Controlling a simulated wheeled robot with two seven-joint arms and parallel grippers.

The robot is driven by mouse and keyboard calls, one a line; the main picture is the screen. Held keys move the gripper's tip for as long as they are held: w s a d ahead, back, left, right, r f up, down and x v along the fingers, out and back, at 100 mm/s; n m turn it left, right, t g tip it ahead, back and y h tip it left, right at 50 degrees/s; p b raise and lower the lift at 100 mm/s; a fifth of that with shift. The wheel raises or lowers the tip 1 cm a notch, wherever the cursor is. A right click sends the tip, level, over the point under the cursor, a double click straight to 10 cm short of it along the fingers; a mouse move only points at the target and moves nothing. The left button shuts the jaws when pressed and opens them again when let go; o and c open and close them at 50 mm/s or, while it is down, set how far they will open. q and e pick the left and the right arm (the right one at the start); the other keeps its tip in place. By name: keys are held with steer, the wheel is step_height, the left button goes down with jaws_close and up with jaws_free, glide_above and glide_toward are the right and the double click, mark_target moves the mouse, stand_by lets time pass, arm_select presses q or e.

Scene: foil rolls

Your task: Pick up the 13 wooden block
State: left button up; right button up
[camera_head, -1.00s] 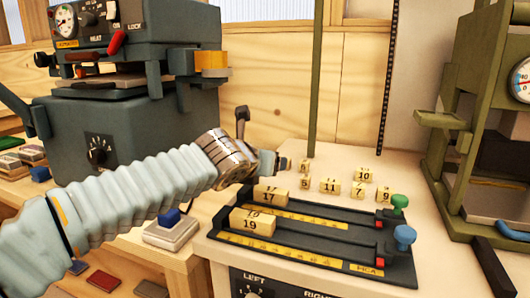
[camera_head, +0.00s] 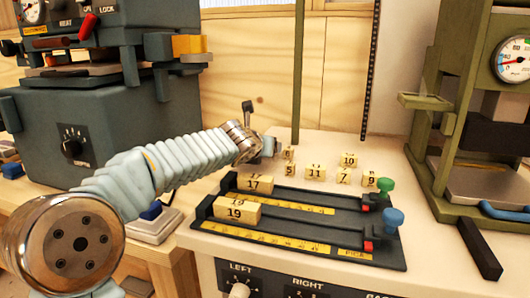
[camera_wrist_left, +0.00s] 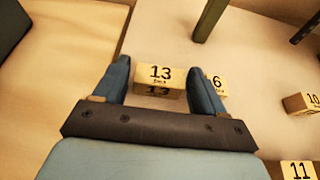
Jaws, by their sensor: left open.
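The 13 wooden block (camera_wrist_left: 160,77) lies on the pale table top in the left wrist view, its number facing up. My left gripper (camera_wrist_left: 160,72) is open, with one blue finger on each side of the block and small gaps showing. I cannot tell how high the fingers are above the table. In the head view my left gripper (camera_head: 268,147) is at the back of the table, and the 13 block is hidden behind it. My right gripper is in neither view.
The 6 block (camera_wrist_left: 217,84) sits close beside the right finger. Other blocks, such as 5 (camera_head: 289,169), 11 (camera_head: 314,171) and 10 (camera_head: 349,160), stand to the right. A black slider unit (camera_head: 310,225) with blocks 17 and 19 lies in front. A green post (camera_head: 298,80) rises behind.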

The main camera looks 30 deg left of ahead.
arm_select(q)
steer(key=shift+w, duration=0.1)
steer(key=shift+c, duration=0.2)
steer(key=c, duration=0.7)
